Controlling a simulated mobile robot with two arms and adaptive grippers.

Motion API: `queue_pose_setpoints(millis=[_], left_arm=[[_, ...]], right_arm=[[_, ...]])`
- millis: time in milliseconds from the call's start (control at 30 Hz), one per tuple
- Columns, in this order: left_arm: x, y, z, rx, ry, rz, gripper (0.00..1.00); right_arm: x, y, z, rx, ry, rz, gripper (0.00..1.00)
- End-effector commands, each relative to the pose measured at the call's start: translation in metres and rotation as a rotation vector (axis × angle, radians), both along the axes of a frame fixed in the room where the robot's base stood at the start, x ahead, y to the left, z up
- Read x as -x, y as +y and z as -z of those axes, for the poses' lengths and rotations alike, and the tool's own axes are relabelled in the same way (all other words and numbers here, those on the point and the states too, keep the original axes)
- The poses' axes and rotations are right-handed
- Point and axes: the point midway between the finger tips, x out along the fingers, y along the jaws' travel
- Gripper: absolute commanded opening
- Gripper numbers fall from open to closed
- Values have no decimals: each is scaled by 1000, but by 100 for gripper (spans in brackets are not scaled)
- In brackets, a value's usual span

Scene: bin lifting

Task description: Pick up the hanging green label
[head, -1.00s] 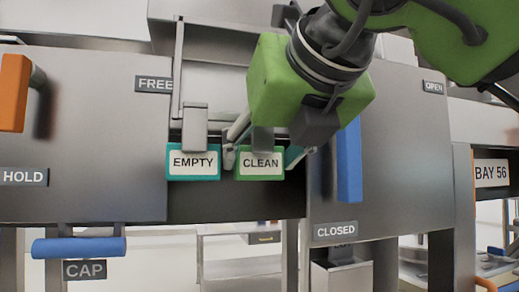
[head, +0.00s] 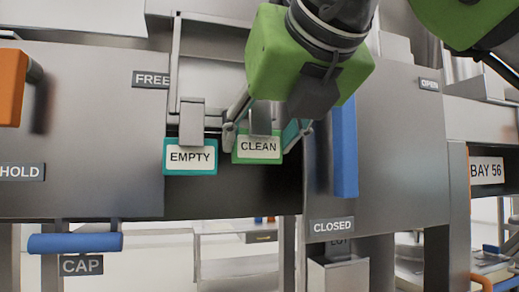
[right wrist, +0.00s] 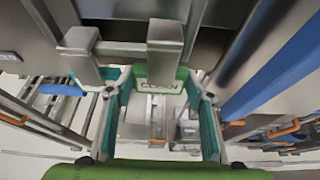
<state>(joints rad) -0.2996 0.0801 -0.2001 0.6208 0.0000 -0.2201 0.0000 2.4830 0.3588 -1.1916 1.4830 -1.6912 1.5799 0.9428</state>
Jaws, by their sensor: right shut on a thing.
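The green label (head: 258,148), reading CLEAN, is in my right gripper (head: 263,134) in the head view. The gripper's fingers are at its left and right edges. The label sits slightly higher than the teal EMPTY label beside it. In the right wrist view the green label (right wrist: 158,77) lies between the teal finger pads of the right gripper (right wrist: 160,105), close to a grey hanger piece (right wrist: 164,50). I cannot tell whether the label is clear of that piece. My left gripper is not in view.
The teal EMPTY label (head: 190,157) hangs close on the left. A blue upright handle (head: 345,150) stands just right of the gripper. An orange handle (head: 12,88) and a blue horizontal handle (head: 75,243) are farther left. A dark gap lies behind the labels.

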Motion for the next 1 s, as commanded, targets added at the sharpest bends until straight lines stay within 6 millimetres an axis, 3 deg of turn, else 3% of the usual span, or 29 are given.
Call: queue_pose_setpoints(millis=[300, 600, 800, 1000], left_arm=[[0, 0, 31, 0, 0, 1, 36], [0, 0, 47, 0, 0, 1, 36], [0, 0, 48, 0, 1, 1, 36], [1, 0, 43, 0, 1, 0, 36]], right_arm=[[75, -24, 4, 0, -8, -2, 31], [142, -46, 2, 0, -5, -1, 31], [161, -52, 0, 1, -2, -1, 31], [165, -54, -6, 1, -2, -1, 31]])
